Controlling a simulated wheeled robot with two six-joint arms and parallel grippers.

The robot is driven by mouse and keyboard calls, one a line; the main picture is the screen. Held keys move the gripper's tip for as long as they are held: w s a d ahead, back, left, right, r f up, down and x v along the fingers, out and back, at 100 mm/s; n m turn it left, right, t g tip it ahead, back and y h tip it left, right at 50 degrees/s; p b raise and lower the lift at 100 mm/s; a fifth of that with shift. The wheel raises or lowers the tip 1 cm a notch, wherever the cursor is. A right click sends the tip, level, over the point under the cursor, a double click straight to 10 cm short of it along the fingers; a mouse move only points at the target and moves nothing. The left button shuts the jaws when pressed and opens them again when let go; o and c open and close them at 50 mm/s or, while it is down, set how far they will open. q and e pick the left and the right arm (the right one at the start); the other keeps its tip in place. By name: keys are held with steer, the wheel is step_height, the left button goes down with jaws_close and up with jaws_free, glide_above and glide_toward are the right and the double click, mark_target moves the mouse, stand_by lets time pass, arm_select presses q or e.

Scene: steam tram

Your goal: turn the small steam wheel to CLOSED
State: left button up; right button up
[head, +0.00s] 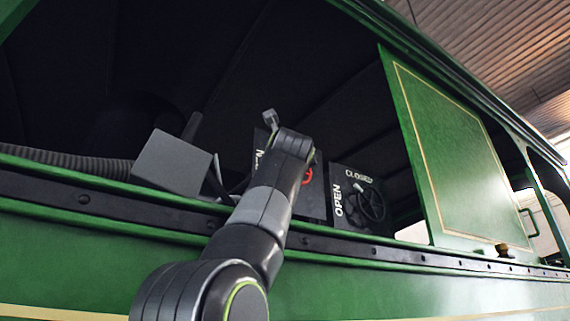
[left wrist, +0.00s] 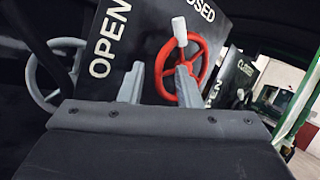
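The left wrist view shows a red wheel (left wrist: 203,58) with a pale upright handle (left wrist: 180,32) at its top. It sits in front of a dark plate (left wrist: 135,25) lettered OPEN and, partly cut off, CLOSED. My left gripper (left wrist: 158,78) is open, its two fingers apart just before the wheel's left side; contact cannot be told. In the head view the red wheel (head: 307,176) is mostly hidden behind my left arm. A dark wheel (head: 371,205) on its own OPEN/CLOSED plate stands right of it. Which wheel is smaller is unclear. My right gripper is out of view.
The green cab side (head: 110,235) has a dark riveted ledge below the opening. A green panel (head: 455,150) borders the opening on the right. A grey box (head: 172,160) stands left of my arm. A grey wheel (left wrist: 35,80) is at the left in the wrist view.

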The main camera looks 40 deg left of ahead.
arm_select(q)
jaws_close()
stand_by(0.4)
steer(key=shift+r+m+g+h+p, duration=0.4)
steer(key=shift+r+m+h+p, duration=0.3)
steer(key=shift+m+p, duration=0.9)
steer(key=shift+r+m+g+h+p, duration=0.5)
steer(key=shift+m+h+p, duration=0.35)
steer(key=shift+m+p, duration=0.75)
steer(key=shift+r+m+g+h+p, duration=0.3)
steer(key=shift+r+m+h+p, duration=0.7)
steer(key=shift+p, duration=0.95)
steer(key=shift+f+y, duration=0.25)
steer(key=shift+f, duration=0.05)
steer(key=shift+s, duration=0.1)
